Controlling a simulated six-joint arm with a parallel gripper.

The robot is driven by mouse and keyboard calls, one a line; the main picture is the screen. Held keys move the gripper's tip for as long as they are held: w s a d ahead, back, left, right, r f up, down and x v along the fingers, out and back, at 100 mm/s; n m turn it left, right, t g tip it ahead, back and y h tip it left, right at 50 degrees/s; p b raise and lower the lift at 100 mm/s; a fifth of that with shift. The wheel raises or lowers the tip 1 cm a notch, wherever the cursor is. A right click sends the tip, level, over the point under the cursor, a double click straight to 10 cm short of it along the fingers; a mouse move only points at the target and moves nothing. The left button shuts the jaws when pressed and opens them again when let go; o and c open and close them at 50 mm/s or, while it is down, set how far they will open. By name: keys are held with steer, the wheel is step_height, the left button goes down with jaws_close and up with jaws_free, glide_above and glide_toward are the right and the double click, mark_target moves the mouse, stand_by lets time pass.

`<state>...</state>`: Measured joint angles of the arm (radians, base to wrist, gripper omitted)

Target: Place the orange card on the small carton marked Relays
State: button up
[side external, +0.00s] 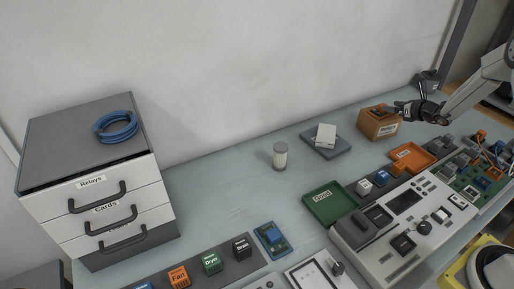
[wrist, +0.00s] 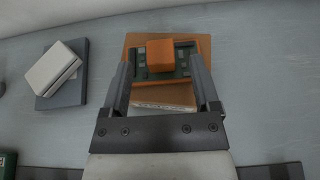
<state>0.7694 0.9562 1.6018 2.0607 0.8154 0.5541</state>
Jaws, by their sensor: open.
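The orange card (wrist: 160,53), a dark green board with an orange block and orange edging, lies on top of the small brown carton (wrist: 150,95). In the side external view the carton (side external: 376,127) stands at the back right; its white label is too small to read surely, and the card on it shows only as a dark shape. My gripper (wrist: 161,66) is open, with one finger at each side of the card. In the side external view my gripper (side external: 405,107) is at the carton's right, reaching over its top. I cannot tell whether the fingers touch the card.
A grey slab with a white box (side external: 326,135) on it lies left of the carton. An orange tray (side external: 412,157), a green tray (side external: 330,204) and a control panel stand in front. A drawer unit labelled Relays (side external: 92,182) is far left.

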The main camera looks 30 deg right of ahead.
steer(key=v, duration=0.9)
steer(key=shift+s+r, duration=0.15)
steer(key=shift+s, duration=0.15)
steer(key=shift+a, duration=0.1)
steer(key=s+a+n+g+y, duration=0.3)
steer(key=a+n+g+y, duration=0.3)
steer(key=a+n, duration=1.15)
steer(key=s+a+n+g+h, duration=0.2)
steer(key=s+a+n, duration=0.3)
steer(key=a+n, duration=0.3)
steer(key=s+a+r+n+g+h, duration=0.1)
steer(key=s+a+n+g+h, duration=0.2)
steer(key=s+a+n, duration=0.3)
steer(key=a+n+h, duration=0.1)
steer(key=a+n, duration=0.1)
steer(key=n, duration=0.2)
steer(key=shift+a+r, duration=0.15)
steer(key=shift+r, duration=0.1)
